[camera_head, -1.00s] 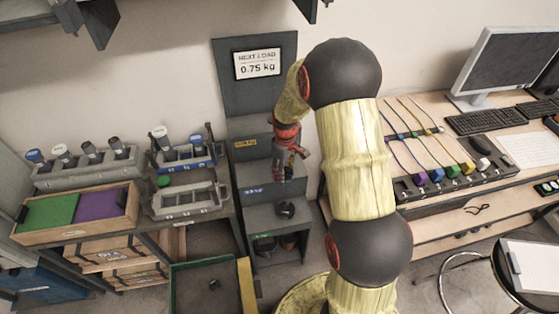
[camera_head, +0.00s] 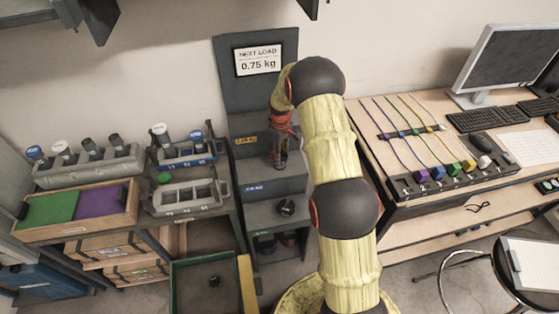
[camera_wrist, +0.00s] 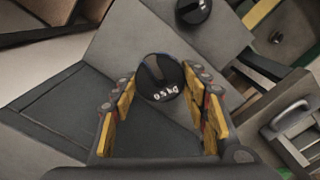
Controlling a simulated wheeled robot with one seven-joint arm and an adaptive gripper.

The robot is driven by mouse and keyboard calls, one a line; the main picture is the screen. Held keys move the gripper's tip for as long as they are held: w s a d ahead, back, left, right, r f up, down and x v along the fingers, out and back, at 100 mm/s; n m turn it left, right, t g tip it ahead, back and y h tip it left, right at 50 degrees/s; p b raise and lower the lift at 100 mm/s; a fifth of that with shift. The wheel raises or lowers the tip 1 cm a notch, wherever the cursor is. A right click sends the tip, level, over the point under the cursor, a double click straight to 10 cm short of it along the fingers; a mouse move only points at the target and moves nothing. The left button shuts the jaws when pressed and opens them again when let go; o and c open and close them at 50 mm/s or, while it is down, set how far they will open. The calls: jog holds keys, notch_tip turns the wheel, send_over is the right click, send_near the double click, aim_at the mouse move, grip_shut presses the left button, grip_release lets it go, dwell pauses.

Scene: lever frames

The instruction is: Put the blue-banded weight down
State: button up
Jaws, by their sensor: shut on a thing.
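My gripper (camera_head: 279,158) is over the grey stepped stand (camera_head: 262,217), in front of its upper step. In the wrist view, my gripper (camera_wrist: 160,92) has its yellow-padded fingers on both sides of a black round weight (camera_wrist: 162,80) marked 0.5 kg, and is shut on it. A trace of blue shows near the weight's top edge. In the head view this weight is hard to make out at the fingertips. I cannot tell whether its base touches the step.
Another black weight (camera_head: 286,207) stands on the lower step; it also shows in the wrist view (camera_wrist: 193,10). A sign (camera_head: 258,60) reads "NEXT LOAD 0.75 kg". A grey rack (camera_head: 88,170) and a green-and-purple tray (camera_head: 75,225) are left. A desk (camera_head: 420,205) is right.

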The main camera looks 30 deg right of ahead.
jog(key=shift+w+d+f, duration=0.15)
jog(key=shift+w+f, duration=0.55)
jog(key=shift+f, duration=0.15)
jog(key=shift+f+b, duration=0.3)
jog(key=shift+f, duration=1.15)
jog(key=shift+f, duration=0.15)
jog(key=o, duration=1.6)
jog(key=shift+o, duration=0.2)
